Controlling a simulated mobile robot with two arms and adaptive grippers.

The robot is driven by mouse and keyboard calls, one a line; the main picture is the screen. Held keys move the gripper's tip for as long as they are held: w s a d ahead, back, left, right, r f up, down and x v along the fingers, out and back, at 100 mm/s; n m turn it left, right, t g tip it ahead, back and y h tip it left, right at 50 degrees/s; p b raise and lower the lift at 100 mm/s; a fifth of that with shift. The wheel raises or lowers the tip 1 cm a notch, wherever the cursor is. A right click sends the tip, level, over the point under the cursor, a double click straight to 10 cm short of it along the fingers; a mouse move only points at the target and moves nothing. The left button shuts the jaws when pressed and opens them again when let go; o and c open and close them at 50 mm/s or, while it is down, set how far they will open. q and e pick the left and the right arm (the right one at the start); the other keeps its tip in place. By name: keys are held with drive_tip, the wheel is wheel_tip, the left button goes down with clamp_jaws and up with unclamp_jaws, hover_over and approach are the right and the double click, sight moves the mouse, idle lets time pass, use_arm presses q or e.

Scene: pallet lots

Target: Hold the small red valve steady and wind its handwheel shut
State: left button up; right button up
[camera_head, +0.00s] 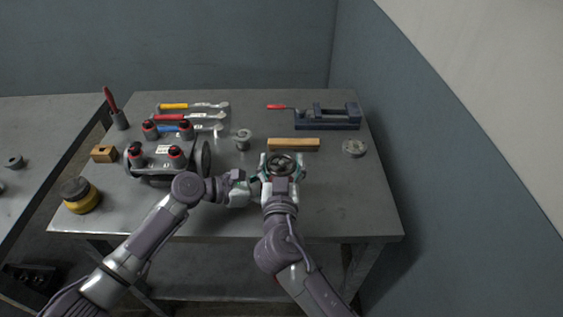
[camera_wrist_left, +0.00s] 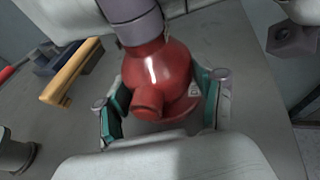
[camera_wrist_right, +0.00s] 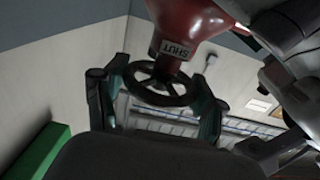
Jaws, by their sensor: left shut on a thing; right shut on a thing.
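The small red valve (camera_wrist_left: 158,70) shows in the left wrist view, with its round body between the teal-padded fingers of my left gripper (camera_wrist_left: 160,108), which is shut on it. Its dark spoked handwheel (camera_wrist_right: 160,90) shows in the right wrist view between the fingers of my right gripper (camera_wrist_right: 157,103), which is shut on the wheel. A label on the red body beside the wheel reads SHUT. In the head view the handwheel (camera_head: 283,158) is above my right gripper (camera_head: 281,176), near the middle of the workbench; the red body is mostly hidden there.
A wooden bar (camera_head: 293,144) lies just behind the valve. A grey fitting (camera_head: 242,138) stands to its left and a round grey part (camera_head: 354,149) to its right. A blue vise (camera_head: 328,123) is at the back right. The front right of the workbench (camera_head: 345,205) is clear.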

drive_tip(key=shift+m+h, duration=0.5)
drive_tip(key=shift+h, duration=0.2)
drive_tip(key=o, duration=1.1)
drive_tip(key=shift+o, duration=0.2)
drive_tip(key=shift+s, duration=0.1)
drive_tip(key=s+a, duration=0.1)
drive_tip(key=s, duration=1)
drive_tip(key=shift+s+a, duration=0.15)
drive_tip(key=shift+s, duration=0.25)
